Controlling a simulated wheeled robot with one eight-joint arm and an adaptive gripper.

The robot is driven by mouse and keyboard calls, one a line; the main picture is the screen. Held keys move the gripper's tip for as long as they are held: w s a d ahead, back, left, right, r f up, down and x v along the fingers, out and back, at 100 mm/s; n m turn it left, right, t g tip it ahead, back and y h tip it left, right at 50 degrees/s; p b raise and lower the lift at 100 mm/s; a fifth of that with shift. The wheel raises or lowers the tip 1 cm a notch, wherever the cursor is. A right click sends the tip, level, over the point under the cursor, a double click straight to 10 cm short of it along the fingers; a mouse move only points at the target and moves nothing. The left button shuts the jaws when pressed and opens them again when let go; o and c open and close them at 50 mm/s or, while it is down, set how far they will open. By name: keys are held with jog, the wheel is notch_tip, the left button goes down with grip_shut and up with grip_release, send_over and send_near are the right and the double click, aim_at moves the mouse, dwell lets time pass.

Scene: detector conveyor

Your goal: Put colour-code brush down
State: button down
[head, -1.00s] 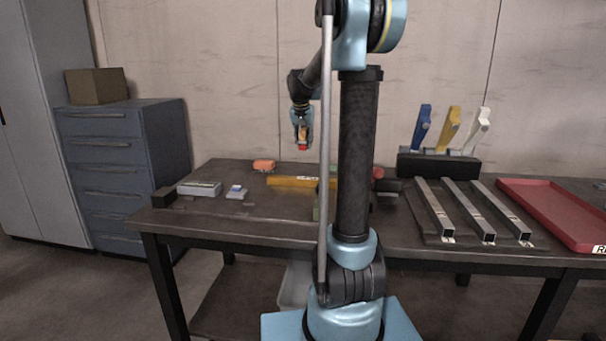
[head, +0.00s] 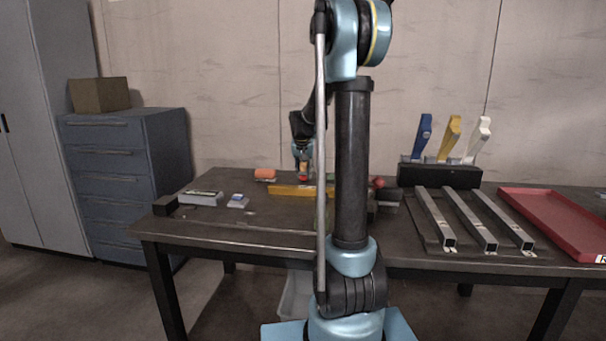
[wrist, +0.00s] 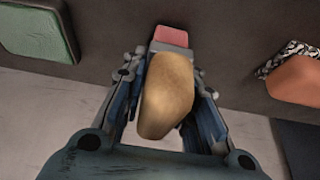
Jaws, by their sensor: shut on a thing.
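My gripper (head: 302,162) is shut on the brush, with its jaws pointing down over the back middle of the table (head: 270,220). In the wrist view the brush shows a rounded tan handle (wrist: 166,98) between the two fingers (wrist: 165,105), with a red end (wrist: 171,36) beyond them. In the head view the red end (head: 303,179) shows just below the fingertips, behind the yellow bar (head: 288,190). I cannot tell whether it touches the tabletop.
An orange piece (head: 265,174) lies left of the gripper; it also shows in the wrist view (wrist: 298,80). A green pad (wrist: 38,28) is at the wrist view's upper left. Metal tubes (head: 468,220), a red tray (head: 555,212) and a black rack (head: 438,175) stand to the right.

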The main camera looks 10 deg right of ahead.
jog(key=shift+s+f, duration=0.1)
jog(key=shift+f, duration=0.25)
jog(key=c, duration=1.5)
grip_release()
jog(key=shift+o, duration=1.1)
jog(key=shift+f, duration=0.1)
jog(key=shift+r, duration=0.35)
jog(key=v, duration=1.2)
jog(key=shift+f, duration=0.1)
